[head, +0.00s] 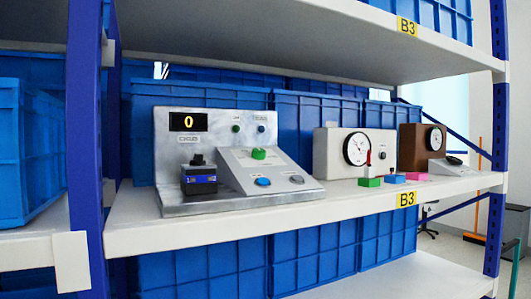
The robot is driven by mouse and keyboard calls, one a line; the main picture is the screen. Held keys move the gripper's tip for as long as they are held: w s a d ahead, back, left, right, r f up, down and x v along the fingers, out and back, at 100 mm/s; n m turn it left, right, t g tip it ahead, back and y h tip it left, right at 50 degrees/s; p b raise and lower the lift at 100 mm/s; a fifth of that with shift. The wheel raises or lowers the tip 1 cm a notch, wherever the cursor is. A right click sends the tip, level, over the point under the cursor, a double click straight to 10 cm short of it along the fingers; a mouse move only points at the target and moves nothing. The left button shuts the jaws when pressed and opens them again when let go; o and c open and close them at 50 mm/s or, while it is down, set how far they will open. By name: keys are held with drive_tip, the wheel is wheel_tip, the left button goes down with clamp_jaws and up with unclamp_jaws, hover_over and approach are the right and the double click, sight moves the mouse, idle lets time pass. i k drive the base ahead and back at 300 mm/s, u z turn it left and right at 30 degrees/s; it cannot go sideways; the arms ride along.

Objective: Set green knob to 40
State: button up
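The green knob (258,153) sits on the sloped face of a grey metal control panel (225,195) on the middle shelf. A black display (188,121) at the panel's upper left reads 0 in yellow digits. The picture is too small to read any scale or pointer at the knob. A small green part (236,128) also shows on the upright back plate. My gripper is not in view, and nothing touches the knob.
A blue and black block (199,179) stands left of the slope. A beige gauge box (330,150) and small coloured blocks stand to the right. A blue shelf post (84,150) rises at left; the upper shelf (280,45) overhangs.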

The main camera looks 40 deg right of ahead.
sight(258, 154)
drive_tip(key=k, duration=0.3)
drive_tip(key=u, duration=1.7)
drive_tip(key=i, duration=1.25)
drive_tip(key=z, duration=4.2)
